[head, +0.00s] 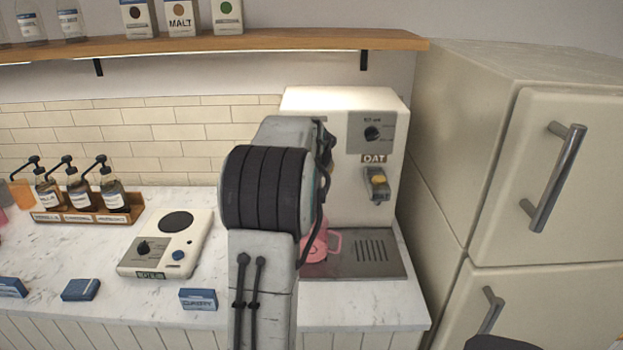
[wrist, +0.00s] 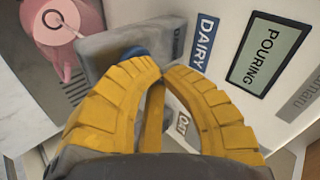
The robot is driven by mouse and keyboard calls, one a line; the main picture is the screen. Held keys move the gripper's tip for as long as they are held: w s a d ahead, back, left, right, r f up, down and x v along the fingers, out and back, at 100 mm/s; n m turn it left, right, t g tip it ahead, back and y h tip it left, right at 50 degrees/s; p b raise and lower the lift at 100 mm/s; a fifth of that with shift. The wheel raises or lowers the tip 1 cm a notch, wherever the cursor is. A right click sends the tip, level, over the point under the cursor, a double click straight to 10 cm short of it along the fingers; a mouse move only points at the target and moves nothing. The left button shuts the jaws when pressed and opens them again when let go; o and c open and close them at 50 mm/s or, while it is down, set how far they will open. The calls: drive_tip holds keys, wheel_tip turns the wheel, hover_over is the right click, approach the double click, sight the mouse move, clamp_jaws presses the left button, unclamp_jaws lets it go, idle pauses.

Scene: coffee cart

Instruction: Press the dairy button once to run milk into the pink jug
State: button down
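The milk machine (head: 345,112) stands at the back right of the counter in the head view, with my arm in front of its left part. The pink jug (head: 318,247) is on the drip tray, partly hidden by my arm; it also shows in the wrist view (wrist: 66,50). In the wrist view the DAIRY label (wrist: 203,42) is above a grey block with a blue button (wrist: 134,53), mostly covered by my fingers. My gripper (wrist: 163,69) has its yellow fingertips together at the button; contact is unclear. The display (wrist: 267,53) reads POURING. The head view hides my gripper.
An OAT lever with a yellow part (head: 378,182) is right of my arm. The drip tray (head: 350,269) has slots on its right. A scale (head: 135,262) and a rack of pump bottles (head: 131,213) stand left. A tall fridge (head: 540,100) bounds the right side.

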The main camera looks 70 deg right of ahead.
drive_tip(key=shift+r, duration=0.1)
drive_tip(key=shift+r+p, duration=0.65)
drive_tip(key=shift+r, duration=0.15)
drive_tip(key=shift+r, duration=0.1)
drive_tip(key=shift+r+p, duration=2)
drive_tip(key=shift+r, duration=0.45)
